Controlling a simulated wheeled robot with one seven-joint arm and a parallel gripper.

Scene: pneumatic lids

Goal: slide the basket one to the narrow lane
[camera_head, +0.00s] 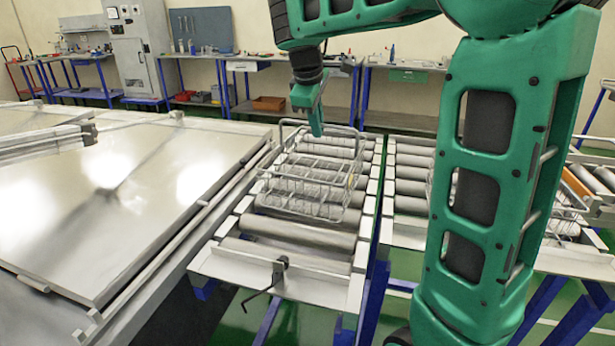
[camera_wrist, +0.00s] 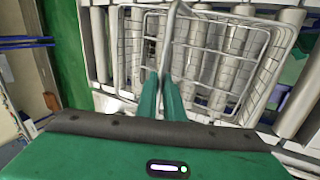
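A wire basket (camera_head: 312,185) with a raised handle stands upright on the left roller lane (camera_head: 300,228). It also shows in the wrist view (camera_wrist: 225,58), over the grey rollers. My green gripper (camera_head: 316,128) points down at the basket's handle. In the wrist view, my two fingers (camera_wrist: 161,84) are close together, with the handle bar running in between their tips, so they look shut on it. A second roller lane (camera_head: 408,177) lies to the right, partly hidden by my arm. I see no label telling which basket or lane is which.
More basket wire (camera_head: 563,212) shows on the right, behind my arm. A wide metal table (camera_head: 120,190) stands left of the lane. A black lever (camera_head: 276,275) stands at the lane's near end. The nearest rollers are bare.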

